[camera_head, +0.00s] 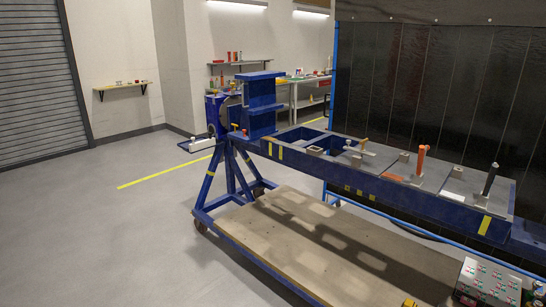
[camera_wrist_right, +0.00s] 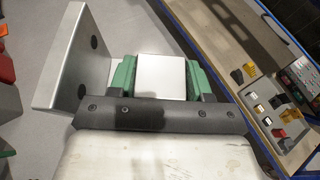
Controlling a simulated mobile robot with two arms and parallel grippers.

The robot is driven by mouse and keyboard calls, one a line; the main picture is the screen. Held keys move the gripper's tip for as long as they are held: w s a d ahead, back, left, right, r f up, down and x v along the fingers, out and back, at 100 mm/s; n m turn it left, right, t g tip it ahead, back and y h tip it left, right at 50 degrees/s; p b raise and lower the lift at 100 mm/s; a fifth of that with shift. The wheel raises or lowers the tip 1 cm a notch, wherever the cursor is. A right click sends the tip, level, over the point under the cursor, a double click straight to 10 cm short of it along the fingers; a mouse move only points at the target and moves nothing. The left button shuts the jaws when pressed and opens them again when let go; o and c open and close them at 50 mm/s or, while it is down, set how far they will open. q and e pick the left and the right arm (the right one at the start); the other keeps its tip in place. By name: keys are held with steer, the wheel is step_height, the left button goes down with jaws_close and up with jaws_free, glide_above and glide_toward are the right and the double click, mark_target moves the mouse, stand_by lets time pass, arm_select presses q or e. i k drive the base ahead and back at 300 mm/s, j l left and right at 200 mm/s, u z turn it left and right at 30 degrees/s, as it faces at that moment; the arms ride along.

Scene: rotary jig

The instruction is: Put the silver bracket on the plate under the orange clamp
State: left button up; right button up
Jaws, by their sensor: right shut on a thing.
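The silver bracket (camera_wrist_right: 72,62) shows in the right wrist view as an L-shaped metal piece, with a flange with dark holes standing at the left. My right gripper (camera_wrist_right: 162,78) is shut on it, with the bracket's pale flat part between the two green fingers. Neither gripper shows in the head view. The orange clamp (camera_head: 420,161) stands upright on the blue jig, right of centre in the head view. The grey plate (camera_head: 408,180) lies at its foot, with an orange piece (camera_head: 393,178) beside it. My left gripper is not in view.
A black-handled clamp (camera_head: 490,180) stands to the right on the jig (camera_head: 425,205); a smaller orange-tipped clamp (camera_head: 362,144) is to the left. A wooden shelf (camera_head: 320,240) lies below, with a control box (camera_head: 487,283) at the front right. Floor on the left is clear.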

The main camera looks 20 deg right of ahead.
mark_target(425, 173)
steer(key=i+j+z, duration=0.1)
steer(key=i, duration=2.05)
steer(key=i+j+z, duration=0.1)
steer(key=i+z, duration=0.3)
steer(key=i+j+z, duration=0.25)
steer(key=i+z, duration=0.2)
steer(key=i+j+z, duration=0.4)
steer(key=i+j, duration=0.05)
steer(key=i, duration=0.1)
